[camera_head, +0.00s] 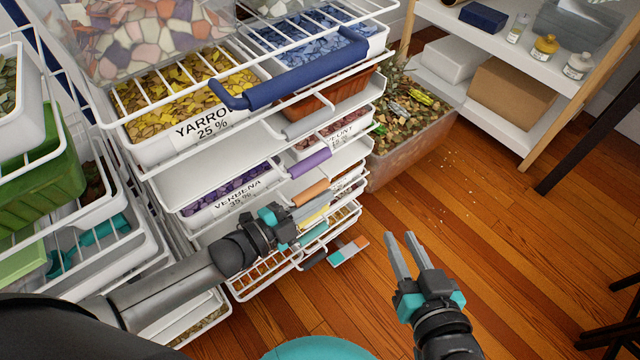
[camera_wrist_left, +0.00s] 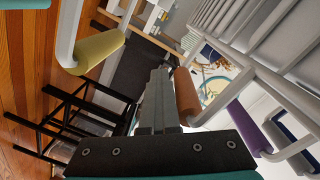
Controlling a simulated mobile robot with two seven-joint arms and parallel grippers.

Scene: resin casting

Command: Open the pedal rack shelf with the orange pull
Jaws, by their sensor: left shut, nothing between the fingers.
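The orange pull (camera_head: 311,192) is a short cylinder on the front of a white wire shelf in the rack, between the purple pull above and a yellow pull below. In the left wrist view the orange pull (camera_wrist_left: 187,96) is just right of my left gripper's fingers. My left gripper (camera_head: 328,207) is beside the pull, its fingers together and empty; it also shows in the left wrist view (camera_wrist_left: 158,78). Whether it touches the pull cannot be told. My right gripper (camera_head: 399,236) is open and empty over the floor.
The purple pull (camera_head: 310,162) and yellow pull (camera_wrist_left: 99,50) are close to my left gripper. A shelf with a blue pull (camera_head: 295,70) juts out above. A clear bin of stones (camera_head: 388,160) stands right of the rack. The wooden floor in front is mostly free.

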